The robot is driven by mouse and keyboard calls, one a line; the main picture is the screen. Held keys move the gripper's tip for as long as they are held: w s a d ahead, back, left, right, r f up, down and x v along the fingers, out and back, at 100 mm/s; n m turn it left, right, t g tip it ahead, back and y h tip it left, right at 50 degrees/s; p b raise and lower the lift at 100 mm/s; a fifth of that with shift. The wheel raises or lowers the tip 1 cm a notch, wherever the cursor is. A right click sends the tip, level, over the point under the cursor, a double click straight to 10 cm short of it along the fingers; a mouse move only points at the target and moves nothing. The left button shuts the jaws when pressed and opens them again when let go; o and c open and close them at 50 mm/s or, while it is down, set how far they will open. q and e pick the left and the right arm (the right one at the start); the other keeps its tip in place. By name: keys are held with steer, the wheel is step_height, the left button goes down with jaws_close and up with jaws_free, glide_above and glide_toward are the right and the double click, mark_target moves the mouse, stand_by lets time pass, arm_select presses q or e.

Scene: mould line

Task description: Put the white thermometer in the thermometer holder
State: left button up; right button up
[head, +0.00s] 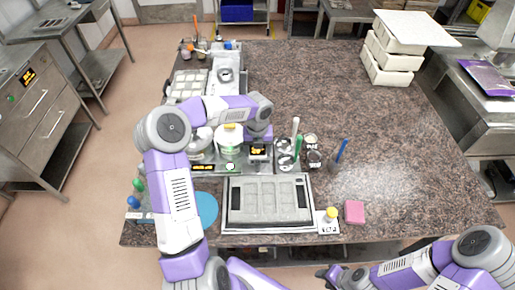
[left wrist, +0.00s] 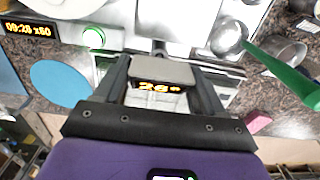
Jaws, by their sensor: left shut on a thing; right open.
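My left gripper (head: 258,141) is shut on the white thermometer (head: 258,151) above the worktop, just behind the grey tray. In the left wrist view the thermometer (left wrist: 162,72) sits between the two fingers of the left gripper (left wrist: 163,78); its pale body has a dark display with orange digits, and a dark stem points away from the gripper. I cannot make out the thermometer holder for certain; it may be hidden by the arm. My right gripper (head: 330,276) is open and empty, low in front of the worktop edge.
A grey mould tray (head: 270,229) lies at the front edge. A green-handled tool (head: 298,147), metal cups (head: 315,158) and a timer display (head: 204,167) stand close to my left gripper. A pink sponge (head: 354,212) lies right of the tray. The worktop's right side is mostly clear.

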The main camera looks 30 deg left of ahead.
arm_select(q)
steer(key=shift+f+b, duration=0.55)
steer(key=shift+f, duration=0.6)
steer(key=o, duration=1.1)
steer(key=shift+o, duration=0.2)
step_height(320, 180, up, 7)
steer(key=p, duration=0.6)
steer(key=shift+p, duration=0.35)
